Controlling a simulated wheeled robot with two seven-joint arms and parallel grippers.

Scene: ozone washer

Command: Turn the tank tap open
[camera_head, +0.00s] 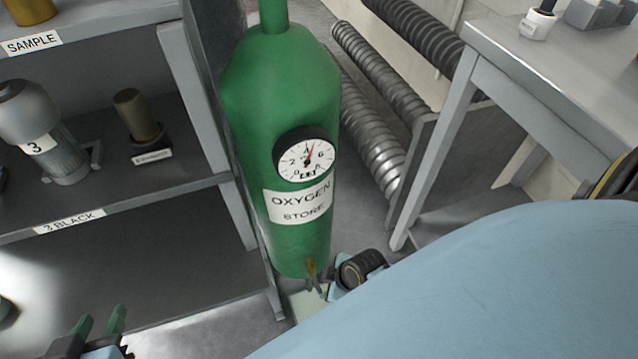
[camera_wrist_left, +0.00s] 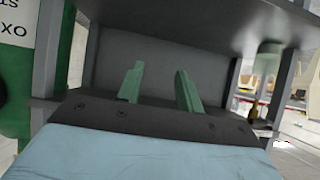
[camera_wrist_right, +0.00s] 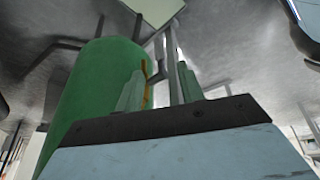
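The green oxygen tank (camera_head: 290,235) stands upright in the middle of the head view, with a round gauge (camera_head: 305,155) and an "OXYGEN STORE" label. A thin orange-brown piece, seemingly the tap (camera_head: 312,267), shows at its lower end. My right gripper (camera_head: 322,288) is low beside it, small and partly hidden in the head view. In the right wrist view its fingers (camera_wrist_right: 158,92) are apart, and the orange piece (camera_wrist_right: 147,72) shows between them, partly behind one finger; contact is unclear. My left gripper (camera_head: 102,322) is open and empty near the shelf.
A grey shelf (camera_head: 130,205) with a "3" labelled device (camera_head: 52,150) and a small brown cylinder (camera_head: 134,115) stands left of the tank. Ribbed pipes (camera_head: 370,110) run behind it. A grey table (camera_head: 550,75) stands right. My blue arm fills the lower right.

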